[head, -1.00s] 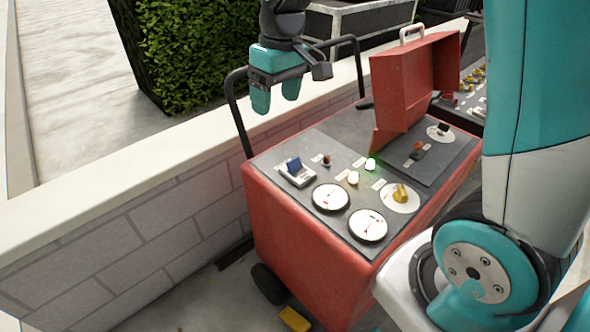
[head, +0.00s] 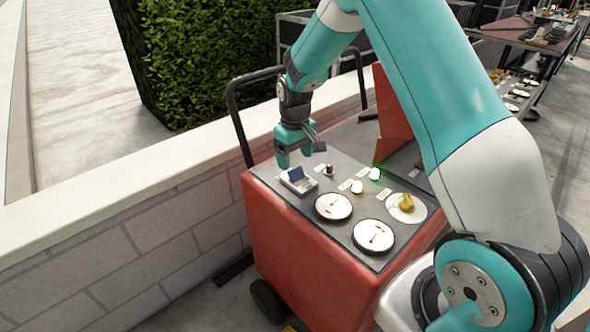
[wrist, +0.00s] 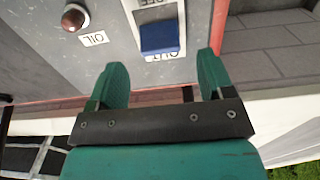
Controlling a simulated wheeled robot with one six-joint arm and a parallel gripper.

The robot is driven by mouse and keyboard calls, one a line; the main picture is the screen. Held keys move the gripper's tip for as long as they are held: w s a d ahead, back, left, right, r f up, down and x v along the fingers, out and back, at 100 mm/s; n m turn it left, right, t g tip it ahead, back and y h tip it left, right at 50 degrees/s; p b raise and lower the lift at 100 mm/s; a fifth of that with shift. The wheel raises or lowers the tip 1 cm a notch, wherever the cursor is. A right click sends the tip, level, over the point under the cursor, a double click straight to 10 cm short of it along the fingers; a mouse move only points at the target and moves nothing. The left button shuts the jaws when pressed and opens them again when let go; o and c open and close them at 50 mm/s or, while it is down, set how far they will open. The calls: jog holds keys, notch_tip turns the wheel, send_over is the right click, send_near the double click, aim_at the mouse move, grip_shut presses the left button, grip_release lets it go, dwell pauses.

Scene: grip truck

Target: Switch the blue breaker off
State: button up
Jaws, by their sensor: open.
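The blue breaker (head: 295,173) is a small blue rocker in a pale housing on the near-left part of the grey panel. In the wrist view the blue rocker (wrist: 160,38) lies beyond the fingertips, between their lines, with upside-down lettering at both ends of its housing. My gripper (head: 295,155) is open and empty, just above the breaker's far side. In the wrist view my gripper (wrist: 162,70) shows its two teal fingers spread apart. Whether a finger touches the breaker cannot be told.
The panel tops a red cart (head: 310,265) with a black handle. A brown oil knob (wrist: 75,17) sits beside the breaker. Two white gauges (head: 333,206), lit lamps (head: 374,173) and a yellow knob (head: 407,203) are nearby. A low wall (head: 130,235) runs along the left.

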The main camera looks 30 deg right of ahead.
aim_at(295, 168)
jog(key=shift+f, duration=2.2)
jog(key=shift+c, duration=0.4)
jog(key=c, duration=0.8)
jog(key=t+b, duration=0.1)
jog(key=s+t+b, duration=0.1)
jog(key=t+b, duration=0.1)
jog(key=shift+s+d+f+y, duration=0.1)
jog(key=shift+d+f+y, duration=0.05)
jog(key=shift+y, duration=0.15)
jog(key=shift+c, duration=0.2)
jog(key=t+b, duration=0.2)
jog(key=shift+s+b, duration=0.3)
jog(key=shift+s, duration=0.05)
jog(key=shift+r+t+y, duration=0.3)
jog(key=o, duration=0.9)
